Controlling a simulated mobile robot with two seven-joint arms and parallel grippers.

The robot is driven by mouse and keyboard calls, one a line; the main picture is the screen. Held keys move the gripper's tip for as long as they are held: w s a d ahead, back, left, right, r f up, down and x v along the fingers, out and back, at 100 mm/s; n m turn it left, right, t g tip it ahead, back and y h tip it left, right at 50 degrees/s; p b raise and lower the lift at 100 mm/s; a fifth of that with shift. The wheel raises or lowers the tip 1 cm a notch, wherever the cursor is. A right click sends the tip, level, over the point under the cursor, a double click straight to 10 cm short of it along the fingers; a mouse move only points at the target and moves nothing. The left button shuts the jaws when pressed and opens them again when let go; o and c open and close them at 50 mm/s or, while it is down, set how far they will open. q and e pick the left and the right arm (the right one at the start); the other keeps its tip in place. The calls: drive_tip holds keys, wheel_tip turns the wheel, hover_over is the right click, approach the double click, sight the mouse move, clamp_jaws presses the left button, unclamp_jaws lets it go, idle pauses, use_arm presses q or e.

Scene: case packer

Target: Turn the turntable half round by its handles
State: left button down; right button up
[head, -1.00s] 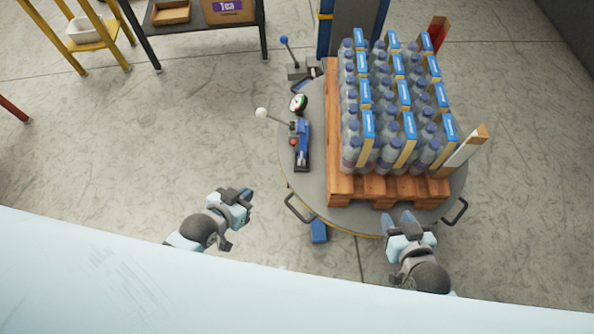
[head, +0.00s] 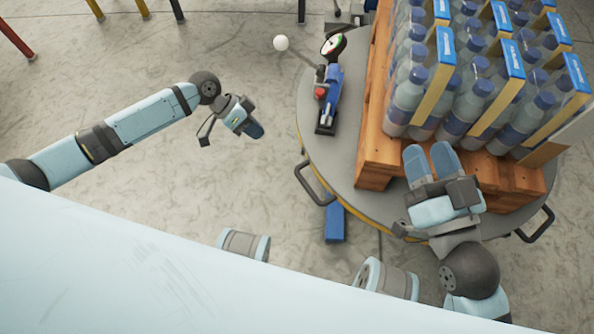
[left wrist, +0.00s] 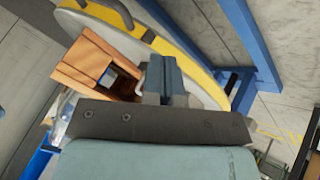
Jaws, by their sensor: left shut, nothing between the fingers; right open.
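The round grey turntable (head: 338,165) has a yellow edge and carries a loaded pallet. A dark bar handle (head: 313,187) sticks out at its left front. Another handle (head: 540,226) sticks out at its right front. My left gripper (head: 256,131) is shut and empty, left of the turntable and apart from the left handle. In the left wrist view its closed fingers (left wrist: 165,75) show before the turntable's yellow rim (left wrist: 191,57), with a dark handle at the top (left wrist: 124,14). My right gripper (head: 430,158) is open over the front rim by the pallet, between the handles.
The wooden pallet (head: 372,171) holds several water bottles (head: 407,96) with blue-and-tan cards between them. A blue device with a red button (head: 329,95) and a gauge (head: 333,45) sits on the turntable's left.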

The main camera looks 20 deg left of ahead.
use_arm(q)
drive_tip(key=s+d+f+b, duration=0.2)
drive_tip(key=d+f+b, duration=0.2)
drive_tip(key=d+f, duration=0.3)
drive_tip(key=shift+s+d+b, duration=0.35)
drive_tip(key=shift+d, duration=0.75)
use_arm(e)
wheel_tip(320, 180, down, 7)
drive_tip(key=g, duration=0.2)
drive_tip(key=shift+a+n+g, duration=0.3)
drive_tip(key=shift+n+g, duration=0.1)
